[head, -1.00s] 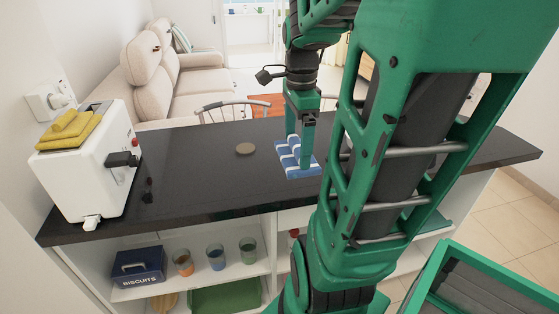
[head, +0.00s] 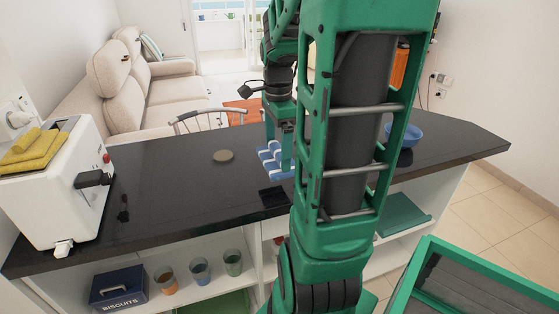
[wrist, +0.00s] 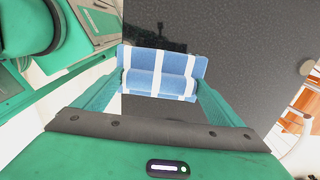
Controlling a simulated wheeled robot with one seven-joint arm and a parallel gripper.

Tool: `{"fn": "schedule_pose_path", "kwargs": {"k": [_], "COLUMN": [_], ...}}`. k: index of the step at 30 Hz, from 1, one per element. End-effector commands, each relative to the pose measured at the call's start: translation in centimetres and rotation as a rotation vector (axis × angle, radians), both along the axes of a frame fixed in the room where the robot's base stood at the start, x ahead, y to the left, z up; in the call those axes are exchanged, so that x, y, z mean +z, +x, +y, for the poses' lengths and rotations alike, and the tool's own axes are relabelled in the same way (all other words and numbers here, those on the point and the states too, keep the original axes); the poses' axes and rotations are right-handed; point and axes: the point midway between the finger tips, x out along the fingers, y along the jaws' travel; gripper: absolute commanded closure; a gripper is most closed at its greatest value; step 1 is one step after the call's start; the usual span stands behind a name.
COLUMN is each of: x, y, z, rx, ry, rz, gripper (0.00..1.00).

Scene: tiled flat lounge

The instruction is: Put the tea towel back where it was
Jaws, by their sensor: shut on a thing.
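A blue and white striped folded tea towel (head: 270,158) is in my gripper (head: 281,166), over the dark countertop (head: 180,180). In the wrist view the tea towel (wrist: 145,58) spans the gap between both fingers of my gripper (wrist: 162,88), which is shut on it. The countertop shows beyond the towel. My arm hides part of the towel's right side in the head view. I cannot tell exactly how high the towel is.
A white toaster (head: 62,190) with folded yellow cloths (head: 38,150) stands at the left end. A round tan disc (head: 223,156) lies left of the towel. A blue bowl (head: 408,135) is at the right. A darker patch (head: 275,197) shows before the towel. Shelves below hold glasses and a biscuit tin (head: 118,287).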

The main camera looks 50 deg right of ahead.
Motion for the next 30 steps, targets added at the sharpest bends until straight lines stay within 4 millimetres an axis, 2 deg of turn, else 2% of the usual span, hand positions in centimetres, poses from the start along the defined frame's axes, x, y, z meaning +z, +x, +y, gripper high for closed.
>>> {"fn": "schedule_pose_path", "kwargs": {"k": [6,10,14,24,30], "x": [-2.3,-3.1,-3.5,-7.2,-7.4], "y": [1.6,2.2,2.4,2.4,2.4], "z": [-3.4,-4.6,-5.0,-5.1,-5.1], "rx": [-0.003,0.000,0.000,-0.001,-0.001], "ry": [0.002,0.001,0.000,0.001,-0.001], "rz": [0.001,0.001,0.000,0.001,-0.001], "gripper": [0.32,0.32,0.32,0.32,0.32]}}
